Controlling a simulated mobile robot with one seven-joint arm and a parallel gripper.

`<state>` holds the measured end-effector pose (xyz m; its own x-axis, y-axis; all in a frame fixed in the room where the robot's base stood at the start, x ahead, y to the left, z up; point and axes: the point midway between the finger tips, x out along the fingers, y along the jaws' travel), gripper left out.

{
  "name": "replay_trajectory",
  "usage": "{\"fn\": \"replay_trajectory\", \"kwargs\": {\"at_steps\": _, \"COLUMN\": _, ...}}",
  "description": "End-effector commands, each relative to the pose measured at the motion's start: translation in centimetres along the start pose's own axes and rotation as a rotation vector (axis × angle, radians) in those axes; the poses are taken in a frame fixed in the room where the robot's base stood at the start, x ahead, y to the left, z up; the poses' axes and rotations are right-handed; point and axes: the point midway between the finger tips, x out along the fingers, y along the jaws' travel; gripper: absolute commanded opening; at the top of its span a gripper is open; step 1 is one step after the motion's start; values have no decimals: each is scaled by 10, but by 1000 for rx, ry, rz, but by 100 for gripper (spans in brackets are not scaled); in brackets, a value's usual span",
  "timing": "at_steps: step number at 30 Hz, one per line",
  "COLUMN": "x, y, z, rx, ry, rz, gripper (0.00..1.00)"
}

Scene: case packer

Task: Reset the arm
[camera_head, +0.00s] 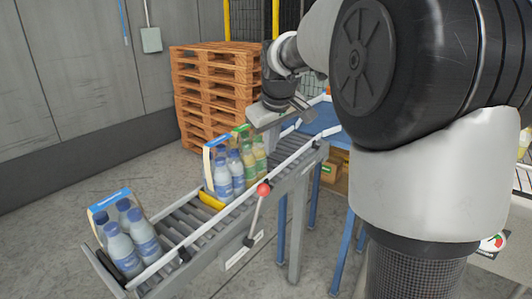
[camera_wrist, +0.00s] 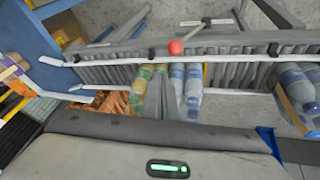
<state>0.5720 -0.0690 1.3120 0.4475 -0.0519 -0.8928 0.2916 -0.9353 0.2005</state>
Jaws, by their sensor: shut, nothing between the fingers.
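My arm fills the right of the head view and reaches over the roller conveyor (camera_head: 192,240). My gripper (camera_head: 268,135) is at the conveyor's far part, just above or beside the bottle packs there. In the wrist view its fingers (camera_wrist: 162,85) are together and empty, between yellow-green bottles (camera_wrist: 146,88) and blue-capped bottles (camera_wrist: 186,85). I cannot tell whether the fingers touch any bottle. The same yellow-green bottles (camera_head: 259,155) and blue-capped bottles (camera_head: 236,170) stand upright in the head view.
Another pack of blue-capped bottles (camera_head: 130,240) stands at the conveyor's near end. A lever with a red knob (camera_head: 263,189) rises at the conveyor's side. Stacked wooden pallets (camera_head: 205,90) stand behind. A blue table (camera_head: 325,118) is beyond the conveyor. Floor at the left is clear.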

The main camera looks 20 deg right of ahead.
Motion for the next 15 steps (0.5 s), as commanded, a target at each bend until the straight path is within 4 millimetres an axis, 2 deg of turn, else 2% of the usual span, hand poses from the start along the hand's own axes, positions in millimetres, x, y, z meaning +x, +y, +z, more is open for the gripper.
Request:
{"fn": "replay_trajectory", "kwargs": {"at_steps": 12, "x": -1, "y": 0, "z": 0, "rx": 0, "ry": 1, "rz": 0, "gripper": 0}}
{"fn": "replay_trajectory", "kwargs": {"at_steps": 15, "x": -9, "y": -6, "z": 4, "rx": 7, "ry": 3, "rz": 2, "gripper": 0}}
